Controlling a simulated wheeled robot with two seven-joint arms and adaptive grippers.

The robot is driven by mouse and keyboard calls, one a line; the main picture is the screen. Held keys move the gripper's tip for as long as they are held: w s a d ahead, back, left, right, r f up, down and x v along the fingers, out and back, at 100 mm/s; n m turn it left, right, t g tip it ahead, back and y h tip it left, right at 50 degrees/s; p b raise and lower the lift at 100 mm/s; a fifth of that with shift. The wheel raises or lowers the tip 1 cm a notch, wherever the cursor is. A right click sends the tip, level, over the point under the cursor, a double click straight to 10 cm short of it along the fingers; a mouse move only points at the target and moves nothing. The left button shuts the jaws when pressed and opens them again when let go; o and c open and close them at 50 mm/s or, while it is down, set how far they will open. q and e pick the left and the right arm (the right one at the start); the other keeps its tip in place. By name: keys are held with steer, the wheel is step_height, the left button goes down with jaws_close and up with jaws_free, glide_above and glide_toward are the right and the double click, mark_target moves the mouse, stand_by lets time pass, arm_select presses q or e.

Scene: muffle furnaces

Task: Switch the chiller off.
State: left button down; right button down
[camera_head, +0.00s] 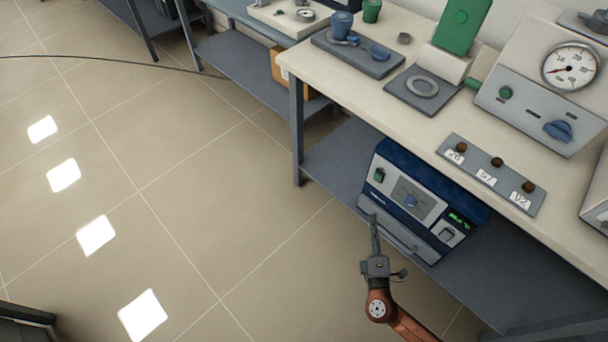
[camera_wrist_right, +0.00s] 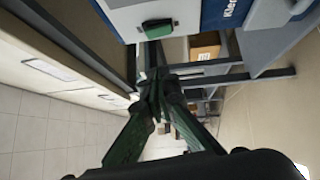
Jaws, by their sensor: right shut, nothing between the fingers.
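The chiller (camera_head: 412,200) is a blue box with a light grey front panel, standing on the lower shelf of the right bench. My right gripper (camera_head: 373,220) is shut and empty, fingers pointing up in the picture in front of the chiller's lower left front. In the right wrist view the green switch (camera_wrist_right: 158,28) is above the shut fingertips (camera_wrist_right: 156,88), apart from them in the picture. My left gripper is not in view.
The bench top (camera_head: 425,107) above the chiller carries a gauge unit (camera_head: 545,85), a panel with several brown knobs (camera_head: 491,172) and other apparatus. A bench leg (camera_head: 297,130) stands left of the chiller.

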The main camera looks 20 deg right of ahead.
mark_target(375, 175)
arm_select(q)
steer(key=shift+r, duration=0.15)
arm_select(e)
steer(key=shift+a+r, duration=0.15)
steer(key=shift+r, duration=0.15)
